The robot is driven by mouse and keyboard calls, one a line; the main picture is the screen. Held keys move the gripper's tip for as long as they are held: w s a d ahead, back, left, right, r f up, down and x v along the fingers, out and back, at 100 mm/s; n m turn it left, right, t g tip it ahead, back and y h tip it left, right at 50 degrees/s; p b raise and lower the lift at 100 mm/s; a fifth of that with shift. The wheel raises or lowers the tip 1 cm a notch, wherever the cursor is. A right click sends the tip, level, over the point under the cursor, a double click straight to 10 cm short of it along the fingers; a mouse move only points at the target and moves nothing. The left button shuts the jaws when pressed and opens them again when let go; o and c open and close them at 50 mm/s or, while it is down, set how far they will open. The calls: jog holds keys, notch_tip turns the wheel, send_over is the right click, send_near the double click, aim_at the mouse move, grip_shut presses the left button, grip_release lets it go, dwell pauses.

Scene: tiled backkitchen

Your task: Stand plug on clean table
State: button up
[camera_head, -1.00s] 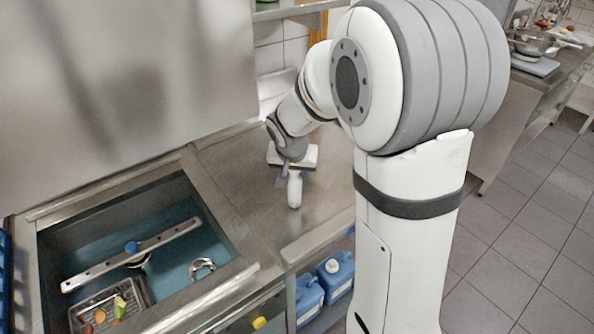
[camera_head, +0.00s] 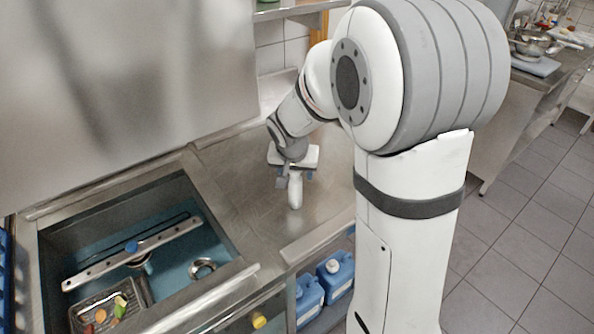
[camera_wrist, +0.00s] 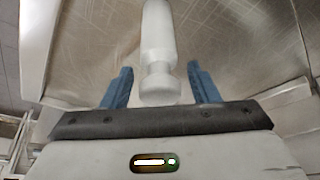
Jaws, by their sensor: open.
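The plug (camera_head: 295,190) is a smooth white piece with a rounded body. It appears to stand upright on the bare steel table (camera_head: 240,170) to the right of the sink. My gripper (camera_head: 291,176) is at the plug's far side, with its jaws open. In the wrist view the plug (camera_wrist: 158,50) has a narrow neck and a wider end, which lies between the two blue fingers of my gripper (camera_wrist: 160,88). Gaps show on both sides, so neither finger touches it there.
The sink (camera_head: 60,235) on the left holds a steel bar (camera_head: 95,270), a wire basket (camera_head: 80,318) with food scraps and a round metal piece (camera_head: 203,268). Blue canisters (camera_head: 335,275) stand under the table. The steel around the plug is clear.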

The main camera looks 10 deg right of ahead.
jog(key=v, duration=1.2)
jog(key=s+d+f+n, duration=0.1)
jog(key=s+n, duration=0.1)
jog(key=s, duration=0.7)
jog(key=s+f+n+g+y, duration=0.1)
jog(key=s+f+n, duration=0.1)
jog(key=s, duration=0.8)
jog(key=shift+s+d+f+y+b, duration=0.2)
jog(key=shift+d+y+b, duration=0.1)
jog(key=shift+d+b, duration=0.1)
